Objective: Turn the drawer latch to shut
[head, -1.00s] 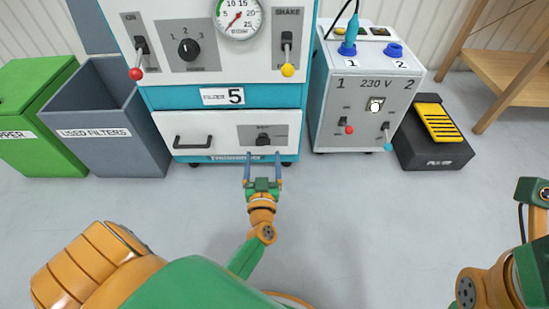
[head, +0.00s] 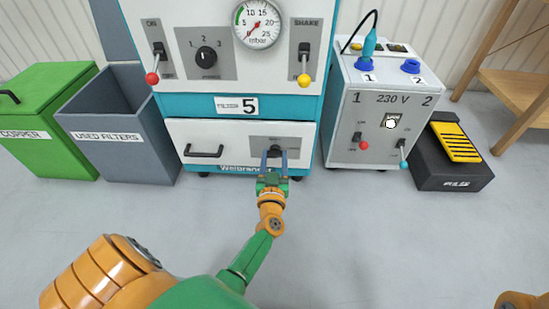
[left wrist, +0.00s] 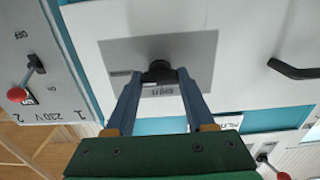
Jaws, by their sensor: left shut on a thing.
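The drawer (head: 230,134) is the white front low on the blue and white machine. It has a black bar handle (head: 204,151) on its left. The drawer latch (left wrist: 158,66) is a small dark knob on a grey plate (left wrist: 195,48) on the drawer's right part. My left gripper (head: 274,154) is at the latch, its two blue fingers reaching the plate from the front. In the left wrist view the fingertips (left wrist: 158,76) are shut on the knob, one on each side. The fingers hide part of the latch, so its exact angle is hard to tell. My right gripper is out of view.
A grey used-filters bin (head: 118,135) and a green copper bin (head: 45,120) stand left of the machine. A 230 V box (head: 372,140) with switches stands close on the right, then a black and yellow pedal (head: 450,165). The floor (head: 360,235) in front is clear.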

